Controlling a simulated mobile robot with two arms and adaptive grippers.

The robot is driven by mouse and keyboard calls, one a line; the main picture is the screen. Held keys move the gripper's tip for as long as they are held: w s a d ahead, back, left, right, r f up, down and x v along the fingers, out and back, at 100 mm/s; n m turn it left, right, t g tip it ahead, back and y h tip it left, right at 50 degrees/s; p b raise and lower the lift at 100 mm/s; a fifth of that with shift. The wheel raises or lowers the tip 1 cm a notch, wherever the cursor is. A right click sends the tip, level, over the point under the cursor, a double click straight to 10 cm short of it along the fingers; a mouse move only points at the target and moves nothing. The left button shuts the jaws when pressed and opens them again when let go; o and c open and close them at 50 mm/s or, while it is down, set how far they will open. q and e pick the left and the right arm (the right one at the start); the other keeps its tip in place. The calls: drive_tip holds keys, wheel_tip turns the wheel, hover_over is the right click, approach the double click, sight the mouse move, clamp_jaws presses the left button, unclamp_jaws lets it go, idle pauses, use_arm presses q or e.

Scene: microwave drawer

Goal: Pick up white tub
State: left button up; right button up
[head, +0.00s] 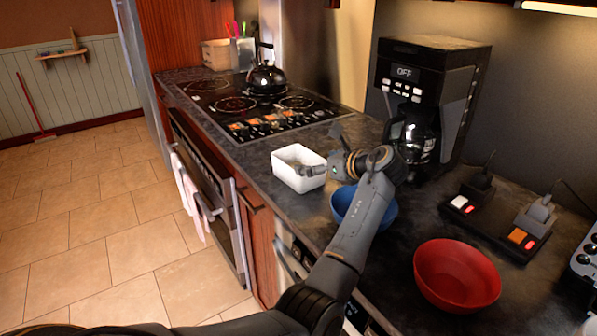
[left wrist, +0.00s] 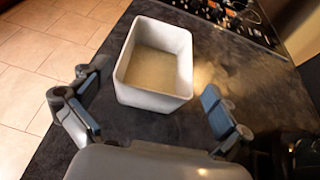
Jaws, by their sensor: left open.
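The white tub (head: 298,179) is a small, open rectangular container on the dark counter, just in front of the stove. In the left wrist view the tub (left wrist: 155,98) stands upright and looks empty. My left gripper (head: 323,153) is at the tub's right side in the head view, with its fingers spread. In the wrist view its two fingers are wide apart, one on each side of the tub's near end, with visible gaps. The gripper holds nothing. My right gripper is not in view.
A blue bowl (head: 345,203) sits partly behind my left arm, and a red bowl (head: 457,275) is nearer. A coffee maker (head: 437,85) stands behind the gripper. A kettle (head: 267,78) is on the stove (head: 215,87). Power switches (head: 500,220) lie at the right. The counter's front edge is close to the tub.

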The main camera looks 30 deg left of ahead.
use_arm(q)
drive_tip(key=shift+w+a+f, duration=0.1)
drive_tip(key=shift+a+f, duration=0.2)
drive_tip(key=shift+a, duration=0.2)
drive_tip(key=x, duration=0.4)
drive_tip(key=shift+f, duration=0.3)
drive_tip(key=shift+c, duration=0.6)
drive_tip(key=c, duration=0.7)
drive_tip(key=shift+c, duration=0.2)
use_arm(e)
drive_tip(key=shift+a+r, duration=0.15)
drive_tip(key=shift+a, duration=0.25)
use_arm(q)
drive_tip(key=shift+r, duration=0.15)
